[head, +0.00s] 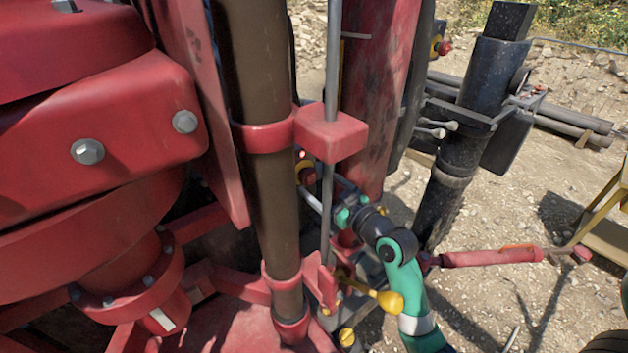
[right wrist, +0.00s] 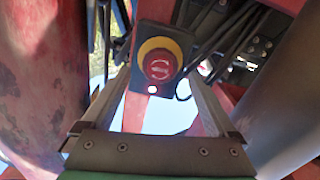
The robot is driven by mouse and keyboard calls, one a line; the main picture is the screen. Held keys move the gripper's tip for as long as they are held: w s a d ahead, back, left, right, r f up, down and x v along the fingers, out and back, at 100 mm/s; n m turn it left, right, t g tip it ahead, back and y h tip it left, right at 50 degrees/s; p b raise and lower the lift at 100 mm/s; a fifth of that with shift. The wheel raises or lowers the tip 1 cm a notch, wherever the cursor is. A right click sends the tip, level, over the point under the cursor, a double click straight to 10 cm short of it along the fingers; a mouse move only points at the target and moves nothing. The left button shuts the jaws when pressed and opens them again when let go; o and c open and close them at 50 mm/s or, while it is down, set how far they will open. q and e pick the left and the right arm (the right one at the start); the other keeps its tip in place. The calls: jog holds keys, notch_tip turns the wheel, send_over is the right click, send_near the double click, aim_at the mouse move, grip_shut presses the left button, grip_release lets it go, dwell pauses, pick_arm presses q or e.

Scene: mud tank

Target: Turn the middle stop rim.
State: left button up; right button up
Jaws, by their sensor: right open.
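In the head view the same stop (head: 305,172) shows only partly, behind the brown pipe and thin grey rod. My right gripper (head: 316,183) is open and points at it. In the right wrist view its two fingers lie left and right of the stop, with a gap on both sides; I cannot tell whether the tips reach its depth. A second stop (head: 437,45) shows farther back. My left gripper is not in view.
The brown pipe (head: 262,190) and grey rod (head: 328,200) stand close to my right gripper. A red block (head: 330,135) juts out above it. A yellow-knobbed lever (head: 390,301) and a red bar (head: 490,257) are near my right arm.

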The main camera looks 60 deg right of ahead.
jog(key=shift+x, duration=1.25)
jog(key=c, duration=1.4)
jog(key=shift+o, duration=0.2)
jog(key=shift+m+p, duration=0.35)
jog(key=shift+m, duration=0.05)
jog(key=m+p, duration=0.2)
jog(key=m, duration=0.1)
jog(key=shift+d+r+m, duration=0.1)
jog(key=shift+m, duration=0.2)
jog(key=shift+m+p, duration=0.9)
jog(key=shift+m, duration=0.9)
